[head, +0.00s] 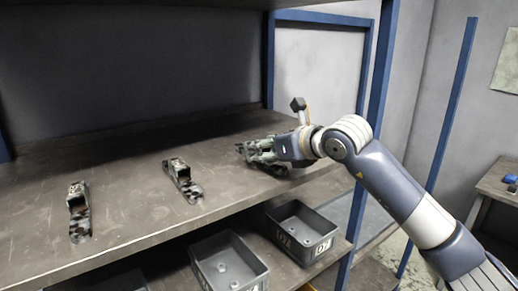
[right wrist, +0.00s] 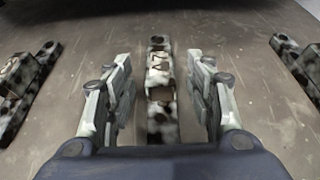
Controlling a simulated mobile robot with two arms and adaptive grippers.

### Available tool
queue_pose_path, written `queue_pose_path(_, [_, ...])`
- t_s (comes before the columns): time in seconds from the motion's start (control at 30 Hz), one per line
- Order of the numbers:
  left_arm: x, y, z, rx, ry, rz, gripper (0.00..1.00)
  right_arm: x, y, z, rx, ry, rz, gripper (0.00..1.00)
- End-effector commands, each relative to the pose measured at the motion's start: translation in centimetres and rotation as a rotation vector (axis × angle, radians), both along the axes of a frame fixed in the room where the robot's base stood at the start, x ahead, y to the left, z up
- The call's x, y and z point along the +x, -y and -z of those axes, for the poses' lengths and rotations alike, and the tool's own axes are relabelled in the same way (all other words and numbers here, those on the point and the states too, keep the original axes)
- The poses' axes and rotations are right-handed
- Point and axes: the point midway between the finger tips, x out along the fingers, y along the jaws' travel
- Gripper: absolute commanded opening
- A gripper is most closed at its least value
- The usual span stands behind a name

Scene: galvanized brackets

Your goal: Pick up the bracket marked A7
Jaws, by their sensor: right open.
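In the right wrist view a mottled galvanized bracket (right wrist: 160,75) lies lengthwise between the two fingers of my right gripper (right wrist: 160,95). Its marking is small and blurred; it may read A7, but I cannot be sure. The fingers are open, one on each side, with a gap between each and the bracket. In the head view my right gripper (head: 262,152) is low over the right part of the shelf and largely hides what is under it. Two other brackets lie further left on the shelf, one in the middle (head: 182,181) and one at left (head: 79,212). My left gripper is not in view.
The brackets lie on a brown shelf board (head: 130,185) with a blue upright (head: 378,70) at its right. In the right wrist view other brackets flank the gripper at left (right wrist: 25,85) and right (right wrist: 298,62). Grey bins (head: 302,232) stand on the lower shelf.

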Motion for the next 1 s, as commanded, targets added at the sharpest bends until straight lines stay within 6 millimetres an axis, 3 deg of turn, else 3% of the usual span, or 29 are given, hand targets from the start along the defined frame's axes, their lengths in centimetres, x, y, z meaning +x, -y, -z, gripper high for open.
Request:
queue_pose_path(0.03, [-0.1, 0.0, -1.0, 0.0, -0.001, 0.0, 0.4, 0.4, -0.3, -0.2, 0.002, -0.004, -0.001, 0.5])
queue_pose_path(0.13, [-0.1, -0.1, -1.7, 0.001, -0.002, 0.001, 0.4, 1.4, -1.0, 0.4, 0.001, -0.003, -0.001, 0.5])
queue_pose_path(0.5, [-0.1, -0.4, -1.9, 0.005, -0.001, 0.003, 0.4, 2.2, -1.6, 1.1, 0.001, 0.001, -0.001, 0.5])
queue_pose_path(0.53, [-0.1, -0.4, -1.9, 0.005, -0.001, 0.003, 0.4, 2.2, -1.6, 1.1, 0.001, 0.001, -0.001, 0.48])
queue_pose_path(0.73, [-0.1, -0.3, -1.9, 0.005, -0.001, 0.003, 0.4, 2.2, -1.6, 1.1, 0.001, 0.001, -0.001, 0.02])
queue_pose_path(1.0, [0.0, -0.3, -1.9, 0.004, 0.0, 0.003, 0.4, 2.2, -1.6, 0.9, 0.003, 0.003, -0.001, 0.0])
